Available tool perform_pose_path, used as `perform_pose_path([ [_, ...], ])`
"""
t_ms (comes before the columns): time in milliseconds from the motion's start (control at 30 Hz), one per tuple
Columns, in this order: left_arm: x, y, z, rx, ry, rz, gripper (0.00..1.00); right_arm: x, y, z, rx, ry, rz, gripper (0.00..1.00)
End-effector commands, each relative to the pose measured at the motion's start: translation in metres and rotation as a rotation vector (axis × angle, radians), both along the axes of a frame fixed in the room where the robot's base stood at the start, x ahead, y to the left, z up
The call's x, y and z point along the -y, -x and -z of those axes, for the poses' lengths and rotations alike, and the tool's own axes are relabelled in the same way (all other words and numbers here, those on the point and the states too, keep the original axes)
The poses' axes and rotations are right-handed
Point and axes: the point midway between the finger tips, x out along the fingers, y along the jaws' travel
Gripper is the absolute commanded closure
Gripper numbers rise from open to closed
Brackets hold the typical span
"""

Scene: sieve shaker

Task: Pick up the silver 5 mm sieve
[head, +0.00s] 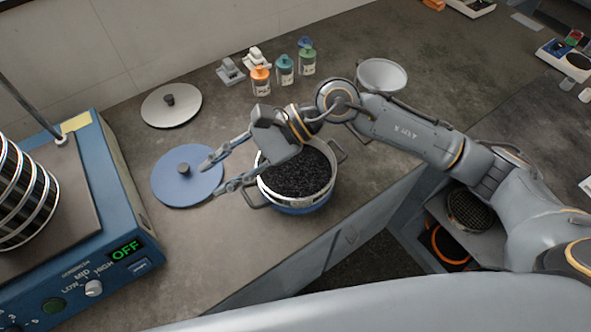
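A round silver-rimmed vessel (325,186) full of dark grains stands on the counter. It has side handles and a blue lower part (300,208). In the open shelf below the counter, a round sieve with a dark mesh (469,211) lies on the upper board. No size label is readable, so I cannot tell which one is the 5 mm sieve. My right gripper (215,175) is open and empty. It reaches left over the vessel, its fingertips near the blue lid (201,187). My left gripper is not in view.
A blue shaker (135,215) reading OFF stands at the left with a ringed stack (22,200). A grey lid (171,104), several small bottles (285,70) and a white bowl (382,75) are behind. An orange-rimmed round item (436,243) sits lower in the shelf.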

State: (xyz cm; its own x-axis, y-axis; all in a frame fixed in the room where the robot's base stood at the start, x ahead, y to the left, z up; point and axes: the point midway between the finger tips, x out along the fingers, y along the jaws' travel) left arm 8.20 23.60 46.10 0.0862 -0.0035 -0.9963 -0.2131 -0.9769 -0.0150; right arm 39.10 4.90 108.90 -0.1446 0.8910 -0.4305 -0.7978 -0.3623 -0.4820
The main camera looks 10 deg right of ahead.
Motion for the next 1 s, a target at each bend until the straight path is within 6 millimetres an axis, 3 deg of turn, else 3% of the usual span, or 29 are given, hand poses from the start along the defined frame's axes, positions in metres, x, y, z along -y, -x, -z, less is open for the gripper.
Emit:
perform_pose_path([
  [100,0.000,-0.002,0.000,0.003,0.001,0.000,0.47,0.068,-0.029,0.050,0.247,0.383,-0.156,0.68],
  [167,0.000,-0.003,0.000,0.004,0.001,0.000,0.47,0.108,-0.045,0.065,0.328,0.558,-0.226,0.68],
  [300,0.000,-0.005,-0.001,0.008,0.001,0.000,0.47,0.187,-0.073,0.072,0.416,0.872,-0.344,0.68],
  [400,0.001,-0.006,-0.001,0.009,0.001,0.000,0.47,0.220,-0.083,0.069,0.432,0.999,-0.389,0.68],
  [567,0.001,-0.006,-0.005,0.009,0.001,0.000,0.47,0.236,-0.086,0.077,0.428,1.057,-0.414,0.68],
  [800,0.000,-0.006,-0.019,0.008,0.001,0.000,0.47,0.235,-0.084,0.123,0.428,1.052,-0.414,0.68],
  [1000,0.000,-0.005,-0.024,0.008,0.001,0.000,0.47,0.235,-0.085,0.149,0.430,1.051,-0.411,0.68],
])
